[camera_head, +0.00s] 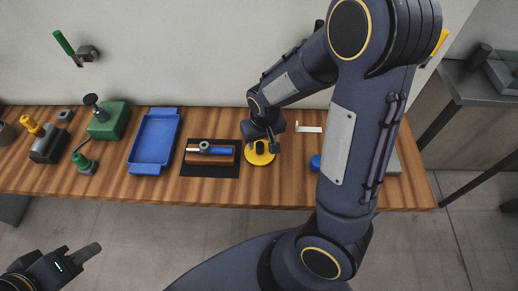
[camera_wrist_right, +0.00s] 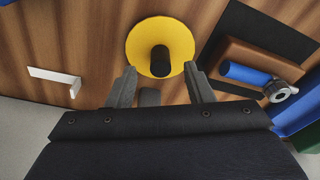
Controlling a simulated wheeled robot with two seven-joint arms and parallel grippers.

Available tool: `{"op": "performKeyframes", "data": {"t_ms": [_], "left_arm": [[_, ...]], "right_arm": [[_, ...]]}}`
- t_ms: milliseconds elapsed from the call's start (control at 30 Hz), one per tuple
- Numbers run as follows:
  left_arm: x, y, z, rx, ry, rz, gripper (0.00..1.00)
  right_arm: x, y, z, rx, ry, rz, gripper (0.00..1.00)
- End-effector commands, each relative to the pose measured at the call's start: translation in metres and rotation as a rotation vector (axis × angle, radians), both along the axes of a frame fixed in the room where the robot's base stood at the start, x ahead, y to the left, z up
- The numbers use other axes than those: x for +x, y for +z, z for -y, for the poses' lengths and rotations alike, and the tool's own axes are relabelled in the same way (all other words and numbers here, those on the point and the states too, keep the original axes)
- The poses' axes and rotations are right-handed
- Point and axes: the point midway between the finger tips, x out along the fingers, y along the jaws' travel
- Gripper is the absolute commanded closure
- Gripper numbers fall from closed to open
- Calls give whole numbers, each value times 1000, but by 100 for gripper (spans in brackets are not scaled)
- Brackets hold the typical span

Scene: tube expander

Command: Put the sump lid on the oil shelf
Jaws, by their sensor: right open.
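A round yellow lid with a dark upright knob, likely the sump lid (camera_head: 258,158), lies on the wooden bench, right of a black mat. It also shows at the top of the right wrist view (camera_wrist_right: 180,29). My right gripper (camera_head: 262,144) is over it; in the right wrist view its two fingers (camera_wrist_right: 160,85) are apart and empty, just short of the knob. Whether they touch the lid is unclear. My left gripper (camera_head: 85,255) is low at the left, away from the bench; its jaw opening is not clear. I cannot tell which thing is the oil shelf.
Left of the lid are a black mat (camera_head: 196,171) with a blue-handled tool (camera_head: 207,150), a blue tray (camera_head: 153,143) and a green box (camera_head: 109,121). A white bracket (camera_head: 309,129) lies right of the lid. A grey table (camera_head: 478,82) stands far right. My right arm hides the bench's right part.

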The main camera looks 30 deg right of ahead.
Motion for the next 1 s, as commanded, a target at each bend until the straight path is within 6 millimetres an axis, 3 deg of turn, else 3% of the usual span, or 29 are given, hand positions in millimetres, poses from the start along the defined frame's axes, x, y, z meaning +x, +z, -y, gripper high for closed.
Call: {"op": "performKeyframes", "data": {"t_ms": [300, 567, 933, 1000], "left_arm": [[0, 6, 0, 0, 0, 0, 64], [0, 6, 0, 0, 0, 0, 64], [0, 6, 0, 0, 0, 0, 64], [0, 6, 0, 0, 0, 0, 64]], "right_arm": [[10, -40, 2, 1, -1, -3, 53], [11, -43, 2, 1, -1, 0, 53], [11, -42, 2, 1, -1, 0, 100], [11, -42, 2, 1, -1, 0, 100]]}}
